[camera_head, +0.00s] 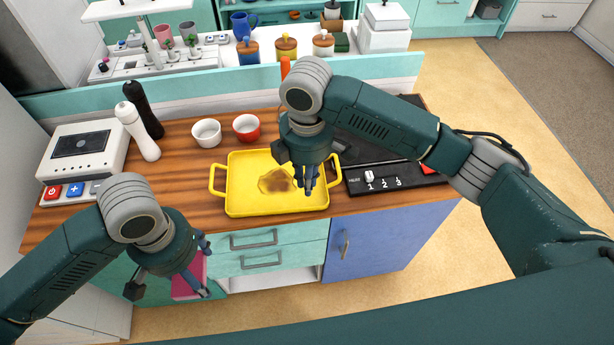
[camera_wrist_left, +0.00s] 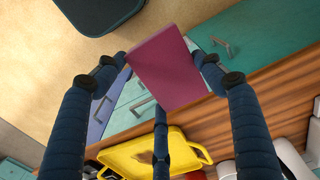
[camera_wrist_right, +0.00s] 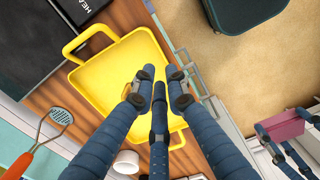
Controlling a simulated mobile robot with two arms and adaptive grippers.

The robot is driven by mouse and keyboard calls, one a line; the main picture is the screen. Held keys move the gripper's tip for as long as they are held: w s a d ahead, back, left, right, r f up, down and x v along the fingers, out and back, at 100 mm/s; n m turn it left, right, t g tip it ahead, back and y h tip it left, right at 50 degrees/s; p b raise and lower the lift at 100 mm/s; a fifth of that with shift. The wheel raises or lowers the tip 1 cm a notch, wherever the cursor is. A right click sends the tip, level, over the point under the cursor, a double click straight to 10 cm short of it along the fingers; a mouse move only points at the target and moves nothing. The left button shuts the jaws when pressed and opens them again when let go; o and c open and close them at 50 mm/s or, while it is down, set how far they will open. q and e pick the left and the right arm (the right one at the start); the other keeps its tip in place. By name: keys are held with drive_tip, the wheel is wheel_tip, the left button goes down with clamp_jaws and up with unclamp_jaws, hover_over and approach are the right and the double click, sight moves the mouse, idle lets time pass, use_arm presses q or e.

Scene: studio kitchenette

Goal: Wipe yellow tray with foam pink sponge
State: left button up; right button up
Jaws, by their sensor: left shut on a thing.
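The yellow tray (camera_head: 237,203) lies on the wooden counter, with a brown stain (camera_head: 276,181) on its floor. It also shows in the right wrist view (camera_wrist_right: 100,75) and, partly, in the left wrist view (camera_wrist_left: 125,158). My left gripper (camera_head: 195,270) is shut on the pink sponge (camera_wrist_left: 168,68), held in the air in front of the counter, left of the tray and apart from it. My right gripper (camera_head: 306,185) points down over the tray's right half. Its fingertips (camera_wrist_right: 158,85) are close together with no object visible between them; they hide part of the tray's floor.
A white bowl (camera_head: 206,132) and a red bowl (camera_head: 246,127) stand behind the tray. A black cooktop panel (camera_head: 400,177) lies right of it. An orange-handled utensil (camera_wrist_right: 18,165) is near the tray.

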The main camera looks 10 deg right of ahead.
wheel_tip(320, 180, down, 10)
drive_tip(key=shift+f, duration=0.15)
idle(0.3)
clamp_jaws()
use_arm(q)
drive_tip(key=w+d+m, duration=0.2)
drive_tip(key=w+d, duration=0.1)
drive_tip(key=w, duration=0.2)
drive_tip(key=w+d+m, duration=0.3)
drive_tip(key=w, duration=0.2)
drive_tip(key=w+d+f+m, duration=0.1)
drive_tip(key=w+d+m, duration=0.1)
drive_tip(key=w, duration=0.3)
drive_tip(key=shift+w+d+m, duration=0.3)
drive_tip(key=shift+d+m, duration=0.1)
drive_tip(key=shift+d, duration=0.4)
use_arm(e)
drive_tip(key=shift+w, duration=0.1)
use_arm(q)
drive_tip(key=w+d+r+m, duration=0.3)
drive_tip(key=w+d+m, duration=0.6)
drive_tip(key=d, duration=0.2)
drive_tip(key=m, duration=0.1)
hover_over(283, 184)
drive_tip(key=shift+f, duration=2.8)
drive_tip(key=shift+f, duration=1)
